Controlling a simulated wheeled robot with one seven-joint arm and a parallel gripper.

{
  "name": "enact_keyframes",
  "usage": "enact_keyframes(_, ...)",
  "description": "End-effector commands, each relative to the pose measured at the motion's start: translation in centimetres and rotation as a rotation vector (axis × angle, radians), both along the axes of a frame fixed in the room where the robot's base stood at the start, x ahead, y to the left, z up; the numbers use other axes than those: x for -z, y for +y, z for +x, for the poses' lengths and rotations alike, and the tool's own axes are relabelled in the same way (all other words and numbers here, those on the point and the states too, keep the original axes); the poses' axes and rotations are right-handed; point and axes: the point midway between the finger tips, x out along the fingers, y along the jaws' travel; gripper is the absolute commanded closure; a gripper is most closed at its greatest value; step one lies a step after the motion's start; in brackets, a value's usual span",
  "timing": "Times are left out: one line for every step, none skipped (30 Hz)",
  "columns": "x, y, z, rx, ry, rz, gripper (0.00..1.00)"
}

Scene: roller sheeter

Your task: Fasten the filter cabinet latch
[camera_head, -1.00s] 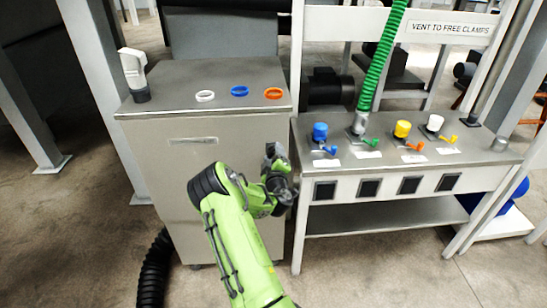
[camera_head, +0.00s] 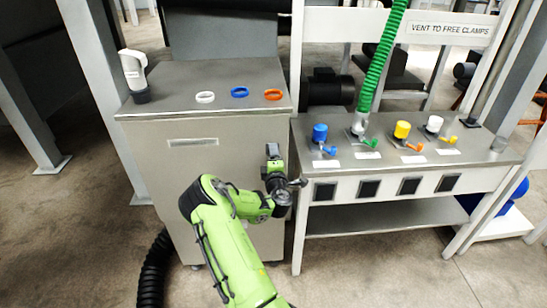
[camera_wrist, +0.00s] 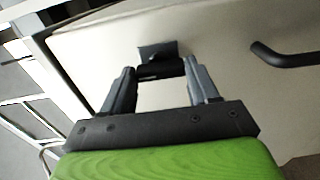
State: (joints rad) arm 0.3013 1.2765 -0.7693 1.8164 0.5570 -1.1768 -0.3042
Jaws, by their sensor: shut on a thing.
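The filter cabinet (camera_head: 160,200) is a grey metal box with its front closed flat. Its dark latch (camera_wrist: 158,50) shows in the wrist view as a small plate with a black crossbar. My gripper (camera_wrist: 161,70) is at the latch, one finger on each side of the crossbar, shut on it. In the head view my gripper (camera_head: 273,152) is at the upper right of the cabinet front, and my wrist hides most of the latch area. I cannot tell whether the latch is fastened.
A dark bent handle (camera_wrist: 285,56) sticks out beside the latch. White, blue and orange rings (camera_head: 239,92) and a white-grey nozzle (camera_head: 134,75) are on the cabinet top. A bench (camera_head: 470,150) with coloured valves and a green hose (camera_head: 382,60) stands close on the right.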

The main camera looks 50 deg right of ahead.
Motion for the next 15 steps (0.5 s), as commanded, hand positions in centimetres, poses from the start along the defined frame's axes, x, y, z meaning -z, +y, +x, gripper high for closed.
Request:
enact_keyframes(0.03,0.07,0.10,-0.003,0.005,-0.004,0.71)
enact_keyframes(0.03,0.07,0.09,-0.003,0.007,-0.006,0.71)
enact_keyframes(0.03,0.07,0.09,-0.003,0.008,-0.007,0.71)
enact_keyframes(0.03,0.07,0.09,-0.003,0.010,-0.009,0.71)
enact_keyframes(0.04,0.06,0.09,-0.003,0.011,-0.009,0.71)
enact_keyframes(0.04,0.06,0.09,-0.003,0.011,-0.010,0.71)
enact_keyframes(0.04,0.06,0.09,-0.003,0.011,-0.010,0.71)
enact_keyframes(0.04,0.07,0.08,-0.003,0.011,-0.010,0.71)
enact_keyframes(0.04,0.07,0.08,-0.003,0.012,-0.011,0.71)
enact_keyframes(0.04,0.07,0.08,-0.002,0.012,-0.011,0.71)
enact_keyframes(0.04,0.07,0.08,-0.002,0.012,-0.011,0.71)
enact_keyframes(0.05,0.06,0.07,-0.002,0.012,-0.011,0.71)
enact_keyframes(0.05,0.07,0.08,-0.002,0.012,-0.011,0.71)
enact_keyframes(0.05,0.06,0.07,-0.002,0.012,-0.011,0.71)
enact_keyframes(0.05,0.06,0.07,-0.002,0.012,-0.011,0.36)
